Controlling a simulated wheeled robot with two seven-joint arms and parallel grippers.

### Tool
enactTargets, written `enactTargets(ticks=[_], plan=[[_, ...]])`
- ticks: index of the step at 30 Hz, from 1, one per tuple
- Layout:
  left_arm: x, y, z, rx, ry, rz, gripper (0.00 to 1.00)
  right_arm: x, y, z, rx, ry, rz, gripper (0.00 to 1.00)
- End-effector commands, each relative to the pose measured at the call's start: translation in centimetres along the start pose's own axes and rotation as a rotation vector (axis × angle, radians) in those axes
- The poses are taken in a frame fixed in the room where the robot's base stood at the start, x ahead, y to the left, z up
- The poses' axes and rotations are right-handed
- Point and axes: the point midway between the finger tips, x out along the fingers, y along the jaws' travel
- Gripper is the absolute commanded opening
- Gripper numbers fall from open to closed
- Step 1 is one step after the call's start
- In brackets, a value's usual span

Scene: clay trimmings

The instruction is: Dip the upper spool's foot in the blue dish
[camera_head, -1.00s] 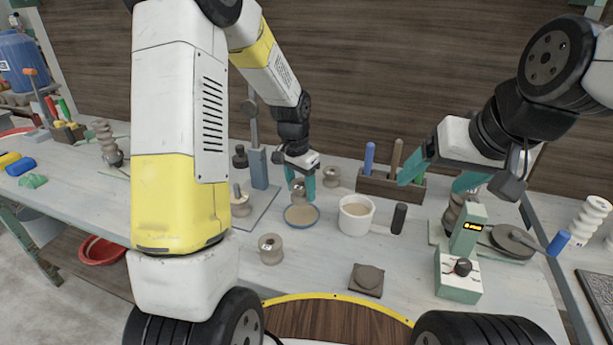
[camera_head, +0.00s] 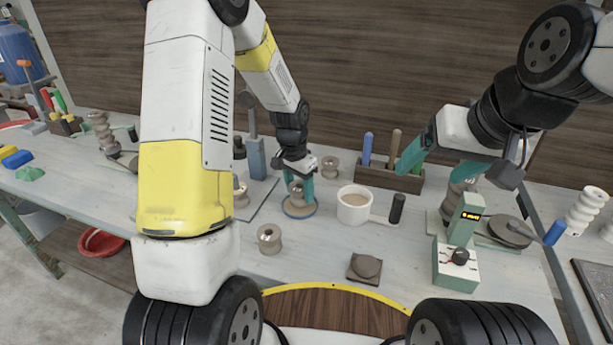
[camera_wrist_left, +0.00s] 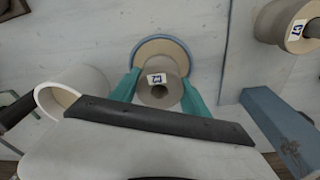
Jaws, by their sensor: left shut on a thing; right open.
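My left gripper (camera_head: 300,192) is shut on a grey-brown spool (camera_head: 295,187), its teal fingers on either side. The held spool is upright over the blue dish (camera_head: 299,211) and hides much of the dish's tan inside. In the left wrist view the held spool (camera_wrist_left: 160,82) shows a small label, and the blue-rimmed dish (camera_wrist_left: 143,44) lies directly behind it between the fingers (camera_wrist_left: 160,92). Whether the foot touches the dish's contents is hidden. My right gripper (camera_head: 437,165) is open and empty above the right side of the bench.
A white cup (camera_head: 354,207) stands just right of the dish. Other spools stand in front (camera_head: 269,239), behind (camera_head: 331,167) and to the left (camera_head: 240,192). A wooden tool block (camera_head: 390,178) is at the back; a green device (camera_head: 457,265) is at the right.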

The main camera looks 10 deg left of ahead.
Motion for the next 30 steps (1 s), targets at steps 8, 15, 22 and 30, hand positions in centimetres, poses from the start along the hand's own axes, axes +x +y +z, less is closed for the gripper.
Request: enactTargets(ticks=[8,15,22,30], plan=[[0.01,-0.01,-0.03,0.0,0.001,0.0,0.01,0.0,0.0,0.0,0.0,0.0,0.0,0.79],[0.27,-0.01,0.01,0.0,0.001,0.0,0.01,0.0,0.0,0.0,0.0,0.0,0.0,0.79],[0.55,-0.02,0.03,0.0,0.001,0.0,0.01,0.0,0.0,0.0,0.0,0.0,0.0,0.79],[0.9,-0.01,0.08,0.0,0.001,0.0,0.01,0.0,0.0,0.0,0.0,0.0,0.0,0.79]])
